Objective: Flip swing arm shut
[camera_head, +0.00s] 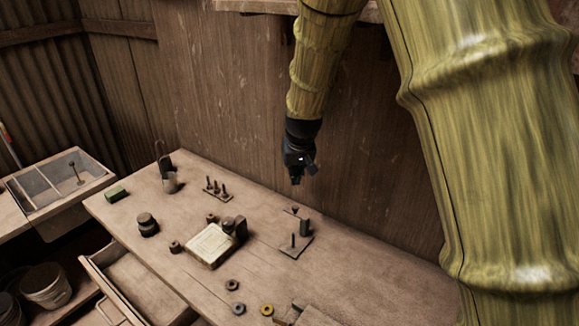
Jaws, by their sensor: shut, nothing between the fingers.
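My gripper (297,178) hangs above the back of the wooden workbench, pointing down. Its fingers are small and dark, together and empty. It is apart from everything on the bench. A cream square block (208,246), perhaps a tile in a press, lies mid-bench with a dark upright piece (236,228) at its far right corner. Below and slightly right of my gripper, a small flat base (292,248) carries a thin peg and a dark block (305,229). I cannot tell which of these parts is the swing arm, or its angle.
A rack with several pegs (218,194), a dark jar (148,225) and a green block (116,193) stand on the bench. Loose nuts (233,285) lie near the front. A drawer (140,285) is open at the front left. The wooden wall (230,100) is close behind.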

